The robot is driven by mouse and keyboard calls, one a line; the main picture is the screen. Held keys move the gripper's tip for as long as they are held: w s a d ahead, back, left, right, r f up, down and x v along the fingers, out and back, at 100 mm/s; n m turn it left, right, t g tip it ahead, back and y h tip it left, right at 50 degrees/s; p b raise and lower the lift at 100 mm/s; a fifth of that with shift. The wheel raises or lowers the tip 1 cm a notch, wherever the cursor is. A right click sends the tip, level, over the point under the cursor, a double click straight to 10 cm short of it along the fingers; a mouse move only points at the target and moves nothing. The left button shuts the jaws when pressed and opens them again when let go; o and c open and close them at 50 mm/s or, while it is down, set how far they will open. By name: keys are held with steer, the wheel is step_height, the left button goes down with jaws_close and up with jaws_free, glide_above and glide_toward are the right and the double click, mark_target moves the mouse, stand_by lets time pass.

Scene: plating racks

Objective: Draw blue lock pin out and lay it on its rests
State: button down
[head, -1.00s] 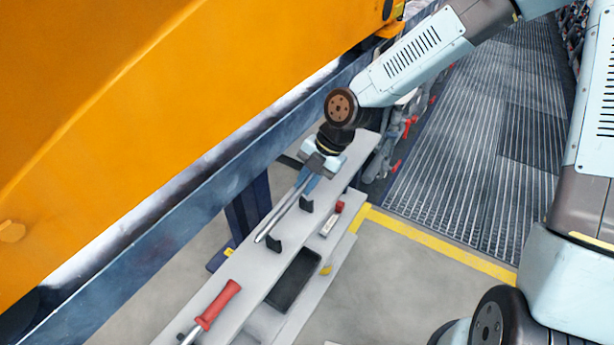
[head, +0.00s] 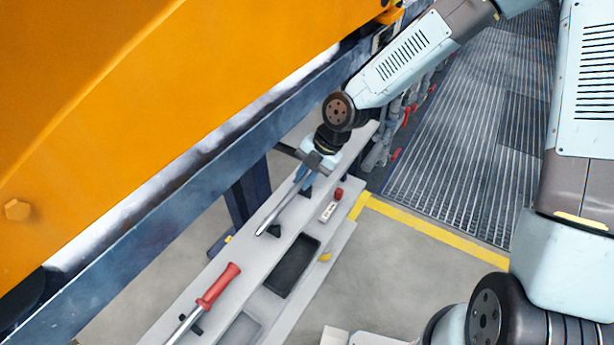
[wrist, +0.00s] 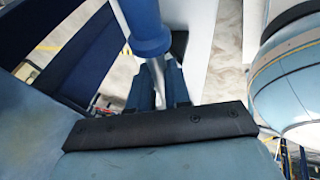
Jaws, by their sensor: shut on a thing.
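The blue lock pin (head: 277,212) shows in the head view as a long silver rod slanting down to the left from my gripper (head: 306,178). My gripper fingers (wrist: 158,88) are below that bar in the wrist view. The pin is over the grey shelf, beside a small black rest (head: 275,230). A second black rest (head: 306,193) is close to my gripper and partly hidden. I cannot tell whether the pin touches either rest.
A red-handled rod (head: 218,287) lies nearer on the grey shelf (head: 240,256). A lower ledge holds a black tray (head: 292,266) and a small red-and-white item (head: 332,206). A dark blue beam (head: 170,240) and an orange body (head: 150,90) stand at left.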

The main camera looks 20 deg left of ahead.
steer(key=shift+s+d+f, duration=0.5)
steer(key=shift+d+f, duration=0.05)
steer(key=shift+f, duration=0.2)
steer(key=c, duration=1.4)
jaws_free()
steer(key=o, duration=0.3)
steer(key=shift+w+r, duration=0.55)
steer(key=shift+o, duration=0.5)
steer(key=a+v, duration=0.1)
steer(key=v, duration=1.2)
steer(key=shift+d+r, duration=0.2)
steer(key=shift+r, duration=0.25)
